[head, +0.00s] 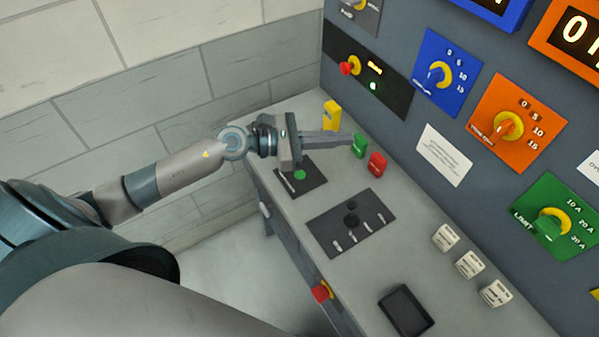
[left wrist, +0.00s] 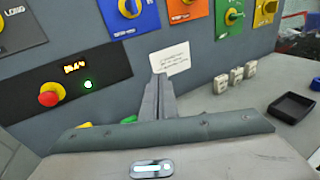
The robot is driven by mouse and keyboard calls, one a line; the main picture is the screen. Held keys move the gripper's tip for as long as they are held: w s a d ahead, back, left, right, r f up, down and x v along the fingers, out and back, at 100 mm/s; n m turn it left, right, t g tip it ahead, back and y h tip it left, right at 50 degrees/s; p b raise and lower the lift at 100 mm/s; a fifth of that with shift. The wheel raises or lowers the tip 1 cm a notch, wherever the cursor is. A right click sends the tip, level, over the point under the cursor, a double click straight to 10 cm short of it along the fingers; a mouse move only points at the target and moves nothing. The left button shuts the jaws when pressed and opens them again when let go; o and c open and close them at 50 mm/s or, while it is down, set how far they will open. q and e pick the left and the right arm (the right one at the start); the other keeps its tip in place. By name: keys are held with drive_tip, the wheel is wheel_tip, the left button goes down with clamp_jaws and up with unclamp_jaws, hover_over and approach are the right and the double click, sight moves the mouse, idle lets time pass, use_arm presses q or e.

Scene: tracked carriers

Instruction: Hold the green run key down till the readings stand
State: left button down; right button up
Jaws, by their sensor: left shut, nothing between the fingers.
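A small green block (head: 360,145), the likely run key, stands on the grey desk between a yellow block (head: 332,115) and a red block (head: 377,164). A round green button (head: 300,174) sits on a dark plate below my left gripper. My left gripper (head: 349,138) is shut and empty, its fingertips beside the green block in the head view; I cannot tell whether they touch. In the left wrist view the shut fingers (left wrist: 160,82) point at the panel, and the gripper body hides most of the desk there. Small lit readings (left wrist: 75,67) glow on the black panel. My right gripper is not in view.
The upright panel carries a red knob (head: 349,67), a lit green lamp (head: 373,86), blue, orange and green dials, and an orange display (head: 572,32). White blocks (head: 469,264) and a black tray (head: 406,311) are on the desk. A red button (head: 321,292) is on its front.

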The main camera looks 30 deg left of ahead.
use_arm(q)
drive_tip(key=a+f+m+g+y, duration=0.2)
drive_tip(key=a+f+m+g, duration=0.1)
drive_tip(key=f+m, duration=0.15)
drive_tip(key=m+g+y, duration=0.2)
drive_tip(key=m+y, duration=0.2)
hover_over(296, 174)
wheel_tip(296, 174, down, 4)
drive_tip(key=shift+s+f, duration=0.1)
wheel_tip(296, 174, down, 7)
drive_tip(key=shift+r+b, duration=0.1)
drive_tip(key=shift+b, duration=1.15)
drive_tip(key=shift+f+b, duration=0.9)
drive_tip(key=shift+b, duration=0.05)
drive_tip(key=shift+f, duration=0.1)
drive_tip(key=shift+f+b, duration=0.3)
drive_tip(key=shift+b, duration=0.4)
